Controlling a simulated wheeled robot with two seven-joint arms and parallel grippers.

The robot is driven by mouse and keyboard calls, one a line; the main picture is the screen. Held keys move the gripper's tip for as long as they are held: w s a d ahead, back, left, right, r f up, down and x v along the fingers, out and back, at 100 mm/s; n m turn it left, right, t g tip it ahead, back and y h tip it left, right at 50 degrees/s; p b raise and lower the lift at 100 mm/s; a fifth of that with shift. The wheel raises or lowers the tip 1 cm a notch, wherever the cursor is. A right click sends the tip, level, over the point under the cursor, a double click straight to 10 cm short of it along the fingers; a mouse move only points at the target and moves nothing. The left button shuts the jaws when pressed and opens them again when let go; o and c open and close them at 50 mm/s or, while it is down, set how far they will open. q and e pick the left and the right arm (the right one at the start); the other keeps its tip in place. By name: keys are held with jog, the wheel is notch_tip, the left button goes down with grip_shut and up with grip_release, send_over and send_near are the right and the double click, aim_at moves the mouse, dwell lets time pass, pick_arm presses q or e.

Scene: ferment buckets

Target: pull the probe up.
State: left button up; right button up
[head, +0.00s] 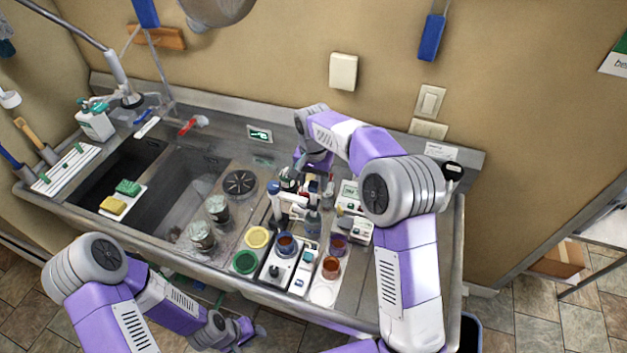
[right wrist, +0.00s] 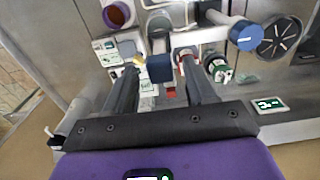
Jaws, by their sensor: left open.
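My right gripper (head: 309,172) is over the cluster of instruments on the counter. In the right wrist view its two fingers (right wrist: 160,62) stand apart, with a dark blue block (right wrist: 160,69) visible between them and gaps on both sides. This block may be the probe's head; I cannot tell for certain, nor whether a finger touches it. My left gripper (head: 254,331) is open and low, in front of the counter, away from the instruments.
Jars with reddish-brown contents (head: 330,267) stand at the counter's front. Green (head: 244,262) and yellow (head: 257,237) round lids lie left of them. White boxes (head: 357,230) crowd the right side.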

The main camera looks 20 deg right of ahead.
jog(key=shift+f, duration=0.15)
jog(key=shift+r, duration=3.85)
jog(key=shift+c, duration=0.3)
